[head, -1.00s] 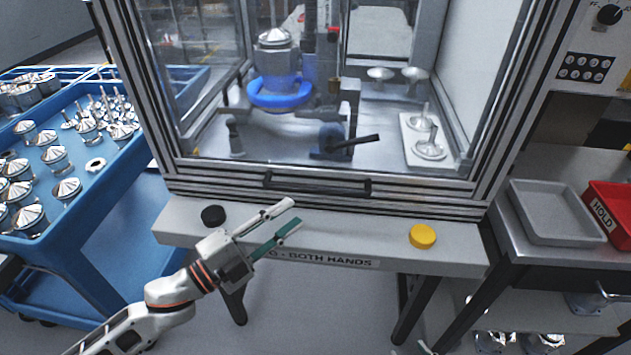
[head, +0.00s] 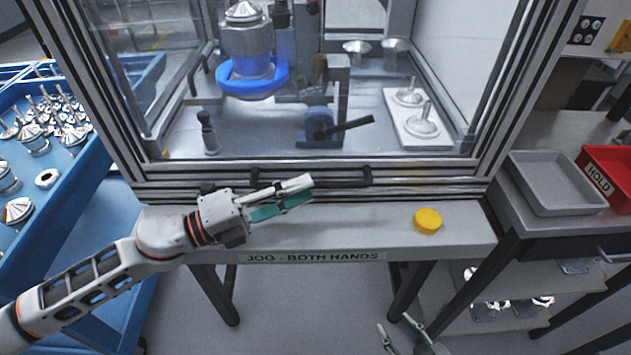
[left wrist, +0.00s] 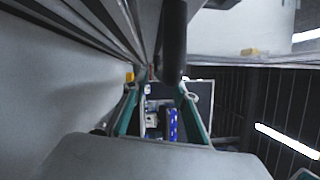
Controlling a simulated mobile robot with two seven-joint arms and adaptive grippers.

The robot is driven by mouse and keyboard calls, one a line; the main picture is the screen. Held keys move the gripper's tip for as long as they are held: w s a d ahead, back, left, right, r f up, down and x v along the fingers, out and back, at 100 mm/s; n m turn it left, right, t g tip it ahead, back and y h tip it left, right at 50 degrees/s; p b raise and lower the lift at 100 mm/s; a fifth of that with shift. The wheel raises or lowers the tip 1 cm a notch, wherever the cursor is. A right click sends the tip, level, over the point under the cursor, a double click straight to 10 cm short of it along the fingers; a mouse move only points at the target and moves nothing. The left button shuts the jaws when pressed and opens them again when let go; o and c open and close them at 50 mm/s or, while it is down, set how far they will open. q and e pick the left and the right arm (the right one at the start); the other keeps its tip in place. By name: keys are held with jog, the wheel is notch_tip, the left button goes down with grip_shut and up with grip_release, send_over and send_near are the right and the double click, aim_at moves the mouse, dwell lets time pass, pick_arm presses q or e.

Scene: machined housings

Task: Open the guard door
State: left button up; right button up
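The guard door (head: 420,168) is a clear panel in an aluminium frame on the front of the machine. It looks shut, its lower rail down at the sill. A black bar handle (head: 345,181) runs along that rail. My left gripper (head: 306,189) is just in front of the handle's left and middle part, fingers apart, one pale and one teal. In the left wrist view the dark handle (left wrist: 173,42) stands beyond and between the open fingertips; contact is not clear. My right gripper (head: 400,330) shows at the bottom edge, fingers apart and empty.
A ledge below the door carries a yellow button (head: 427,220); a black button is mostly hidden by my left arm. A blue cart (head: 85,185) with metal parts stands left. A grey tray (head: 555,185) and a red HOLD bin (head: 607,172) sit on the right bench.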

aim_at(315, 182)
pick_arm(q)
jog(key=shift+x, duration=1.95)
grip_shut()
jog(key=shift+a+r+p, duration=0.1)
jog(key=shift+p, duration=0.2)
